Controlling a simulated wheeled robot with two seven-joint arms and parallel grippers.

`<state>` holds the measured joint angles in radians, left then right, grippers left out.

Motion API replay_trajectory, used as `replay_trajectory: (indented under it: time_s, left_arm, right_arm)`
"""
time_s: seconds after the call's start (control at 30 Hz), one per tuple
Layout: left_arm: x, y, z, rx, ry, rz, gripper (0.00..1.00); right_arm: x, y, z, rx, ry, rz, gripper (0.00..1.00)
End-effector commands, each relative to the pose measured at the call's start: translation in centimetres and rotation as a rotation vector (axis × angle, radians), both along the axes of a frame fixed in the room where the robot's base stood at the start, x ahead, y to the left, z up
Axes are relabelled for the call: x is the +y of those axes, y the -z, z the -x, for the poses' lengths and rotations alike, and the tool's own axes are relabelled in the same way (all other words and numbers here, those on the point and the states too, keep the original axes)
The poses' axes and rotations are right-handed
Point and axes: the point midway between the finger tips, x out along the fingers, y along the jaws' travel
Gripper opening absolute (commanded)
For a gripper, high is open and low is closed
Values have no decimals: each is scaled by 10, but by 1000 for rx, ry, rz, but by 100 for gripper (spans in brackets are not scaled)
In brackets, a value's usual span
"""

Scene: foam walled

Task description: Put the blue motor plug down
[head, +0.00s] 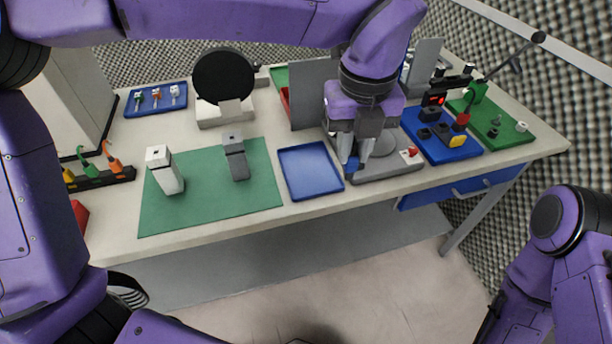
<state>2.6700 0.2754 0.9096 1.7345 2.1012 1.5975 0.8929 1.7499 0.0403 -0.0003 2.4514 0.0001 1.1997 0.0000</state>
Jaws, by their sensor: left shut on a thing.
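My left gripper (358,150) reaches down from above near the table's front edge. It is shut on the blue motor plug (352,164), of which only a small blue part shows between and below the fingers. The plug is just right of the blue tray (312,172), over the front left part of a grey base plate (395,168). I cannot tell whether the plug touches anything below it. The tray lies flat and looks empty. My right arm shows at the lower right, but its gripper is out of the picture.
A green mat (205,205) holds a white device (163,172) and a grey device (235,158). A grey upright panel (308,92) stands behind the gripper. A blue board (458,153) with plugs and a green board (515,137) are to the right. A hook rack (95,178) is at left.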

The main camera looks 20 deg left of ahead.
Motion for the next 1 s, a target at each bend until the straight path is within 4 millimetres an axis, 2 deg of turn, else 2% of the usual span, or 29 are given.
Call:
replay_trajectory:
  time_s: [0.1, 0.17, 0.27, 0.47, 0.5, 0.6, 0.7, 0.87, 1.0]
  left_arm:
    - [-7, 4, -6, 9, -147, 4, 0]
    - [-6, 2, -6, 7, -181, 6, 0]
    - [9, 5, -15, 6, -197, 8, 0]
    - [56, 24, -43, -3, -194, 10, 0]
    - [66, 29, -51, -1, -193, 10, 0]
    - [81, 57, -67, 3, -190, 7, 0]
    - [91, 75, -78, 3, -188, 7, 0]
    - [102, 92, -88, 3, -188, 7, 0]
    - [104, 117, -89, 3, -186, 7, 0]
  right_arm:
    - [0, 4, -1, -2, -1, 0, 43]
    - [0, 2, -2, -4, 0, 0, 43]
    - [0, -7, -1, -3, -1, 0, 43]
    - [0, -28, 0, -2, -1, 0, 43]
    - [0, -32, 0, -1, 0, 0, 43]
    - [0, -36, 1, -1, 0, 0, 43]
    - [0, -39, 1, -1, 0, 0, 43]
    - [0, -43, 0, -2, -1, 0, 43]
    - [0, -46, 1, -1, 0, 0, 43]
